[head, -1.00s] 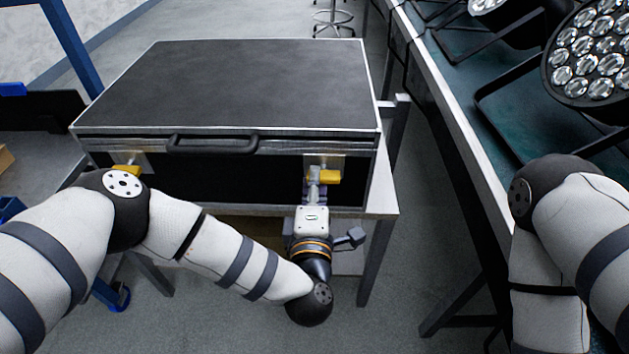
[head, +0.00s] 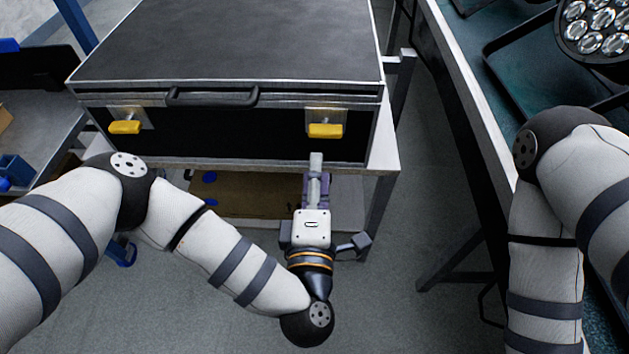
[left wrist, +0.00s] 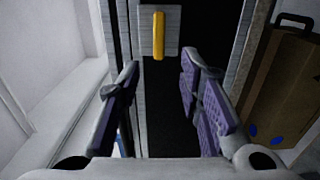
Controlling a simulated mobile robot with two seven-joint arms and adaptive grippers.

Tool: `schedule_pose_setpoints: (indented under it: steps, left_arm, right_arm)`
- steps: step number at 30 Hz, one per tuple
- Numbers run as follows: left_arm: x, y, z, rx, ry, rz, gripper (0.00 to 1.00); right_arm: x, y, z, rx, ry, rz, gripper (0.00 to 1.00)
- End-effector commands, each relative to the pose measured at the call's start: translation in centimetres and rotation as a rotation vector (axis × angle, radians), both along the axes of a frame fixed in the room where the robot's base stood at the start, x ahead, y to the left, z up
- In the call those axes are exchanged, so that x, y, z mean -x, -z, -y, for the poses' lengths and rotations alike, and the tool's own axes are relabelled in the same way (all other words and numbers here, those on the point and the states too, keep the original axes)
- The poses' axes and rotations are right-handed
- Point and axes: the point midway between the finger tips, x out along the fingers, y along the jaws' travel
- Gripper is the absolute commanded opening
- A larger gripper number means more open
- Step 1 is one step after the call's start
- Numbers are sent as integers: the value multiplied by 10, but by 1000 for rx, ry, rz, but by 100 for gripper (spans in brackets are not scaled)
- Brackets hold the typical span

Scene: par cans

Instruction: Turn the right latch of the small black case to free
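The small black case (head: 230,45) stands closed on a white table, its front towards me. Its right latch (head: 325,130) has a yellow handle on a metal plate, lying level in the head view. It also shows in the left wrist view (left wrist: 159,36), beyond the fingers. The left latch (head: 125,126) also has a level yellow handle. My left gripper (head: 316,165) is below and in front of the right latch, apart from it. In the left wrist view my left gripper (left wrist: 160,95) is open with nothing between its fingers. My right gripper is not in view.
A dark carry handle (head: 212,96) sticks out between the latches. A brown board-like thing (head: 245,196) with blue spots lies on the shelf below. A bench with stage lights (head: 600,28) stands at the right. Clear floor lies between table and bench.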

Motion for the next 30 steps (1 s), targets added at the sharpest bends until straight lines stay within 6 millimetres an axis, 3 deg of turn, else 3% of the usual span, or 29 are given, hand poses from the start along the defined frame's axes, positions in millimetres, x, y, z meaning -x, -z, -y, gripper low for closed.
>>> schedule_pose_setpoints:
  steps: [6,20,23,26,27,29,30]
  left_arm:
    - [28,1,-1,0,-4,-2,33]
    - [30,0,-1,-2,-4,3,33]
    - [36,3,10,-37,66,-24,33]
    - [72,30,46,-205,353,-148,33]
    - [100,50,56,-312,511,-227,33]
    - [147,85,51,-486,735,-366,33]
    - [178,106,36,-592,860,-465,33]
  right_arm:
    - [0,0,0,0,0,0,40]
    - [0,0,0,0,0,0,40]
    - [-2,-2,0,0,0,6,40]
    - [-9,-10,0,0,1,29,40]
    - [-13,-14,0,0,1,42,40]
    - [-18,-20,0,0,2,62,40]
    - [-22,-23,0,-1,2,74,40]
